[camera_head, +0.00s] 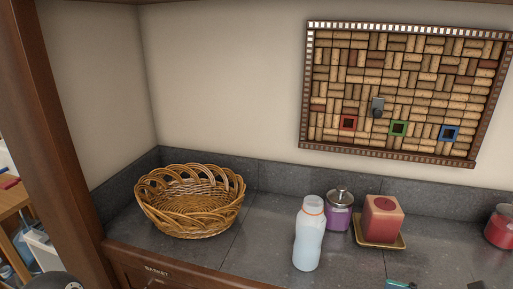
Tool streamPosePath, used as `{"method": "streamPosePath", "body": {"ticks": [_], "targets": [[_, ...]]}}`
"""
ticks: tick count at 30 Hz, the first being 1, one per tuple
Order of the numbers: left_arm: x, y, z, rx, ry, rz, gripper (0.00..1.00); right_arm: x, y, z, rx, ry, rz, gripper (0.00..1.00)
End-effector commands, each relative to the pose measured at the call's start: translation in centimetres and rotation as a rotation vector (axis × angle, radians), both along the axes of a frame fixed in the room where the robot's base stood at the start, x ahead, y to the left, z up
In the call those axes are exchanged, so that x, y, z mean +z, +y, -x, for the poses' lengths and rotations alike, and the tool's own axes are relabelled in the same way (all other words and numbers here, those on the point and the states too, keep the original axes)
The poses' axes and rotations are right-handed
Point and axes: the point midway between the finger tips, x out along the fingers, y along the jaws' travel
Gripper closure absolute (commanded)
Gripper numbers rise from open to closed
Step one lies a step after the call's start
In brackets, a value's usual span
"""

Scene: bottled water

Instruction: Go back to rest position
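A bottle (309,236) with an orange ring at its neck and pale contents stands upright on the dark grey tiled counter (262,228). An empty-looking wicker basket (190,201) sits on the counter to the left, near the corner. No gripper fingers show in the head view. A dark rounded shape at the lower left edge may be part of my arm, but I cannot tell. Nothing visible touches the bottle or the basket.
A purple jar (339,211) stands right behind the bottle. A red candle (382,219) sits on a small plate (399,243). A red pot (499,226) is at the right edge. A cork board (405,92) hangs above. A wooden post (58,135) stands at left.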

Motion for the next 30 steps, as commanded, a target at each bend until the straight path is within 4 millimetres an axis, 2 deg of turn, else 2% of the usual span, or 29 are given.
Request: {"method": "streamPosePath", "body": {"ticks": [11, 16, 19, 24, 27, 30], "targets": [[0.1, 0.0, -0.1, 0.001, -0.002, 0.000, 0.07, -9.6, 3.3, 1.0, 0.151, 0.094, 0.240, 0.07], [0.1, 0.0, -0.1, 0.001, -0.002, 0.000, 0.07, -16.2, 4.9, 2.9, 0.293, 0.109, 0.431, 0.07], [0.1, 0.0, -0.1, 0.001, -0.002, 0.000, 0.07, -21.5, 5.9, 5.0, 0.442, 0.078, 0.603, 0.07], [0.2, 0.0, -0.1, 0.001, -0.002, 0.000, 0.07, -30.9, 6.6, 8.4, 0.795, -0.151, 0.948, 0.07], [0.2, 0.0, -0.1, 0.001, -0.002, 0.000, 0.07, -34.7, 7.1, 9.0, 0.979, -0.375, 1.103, 0.07], [0.3, 0.0, -0.1, 0.001, -0.002, 0.000, 0.07, -37.1, 8.2, 8.9, 1.107, -0.606, 1.202, 0.07]]}}
